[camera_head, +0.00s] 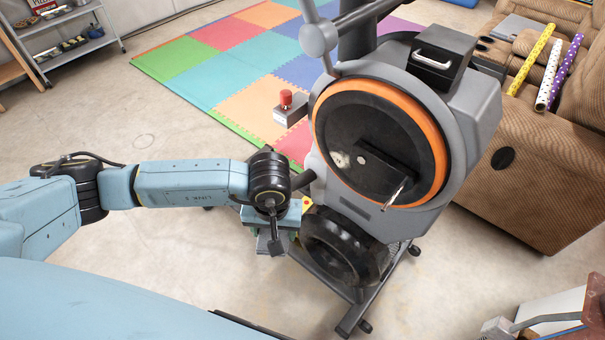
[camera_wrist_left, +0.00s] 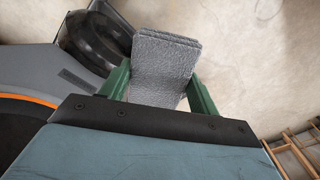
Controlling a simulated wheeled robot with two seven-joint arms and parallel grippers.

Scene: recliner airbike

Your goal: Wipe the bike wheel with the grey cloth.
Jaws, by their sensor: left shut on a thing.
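The exercise bike has a large round dark disc with an orange rim (camera_head: 436,150) and, low at its front, a black wheel (camera_head: 345,250). That black wheel also shows at the upper left of the left wrist view (camera_wrist_left: 98,38). My left gripper (camera_head: 279,228) is just left of the black wheel in the head view. Its green fingers (camera_wrist_left: 160,88) are shut on the folded grey cloth (camera_wrist_left: 165,60).
A crank (camera_head: 396,192) sticks out from the bike's disc. A red button on a grey box (camera_head: 286,102) is left of the bike. A brown recliner (camera_head: 540,200) with paper rolls stands right. Coloured mats (camera_head: 225,70) lie behind. Concrete floor (camera_head: 190,280) below is clear.

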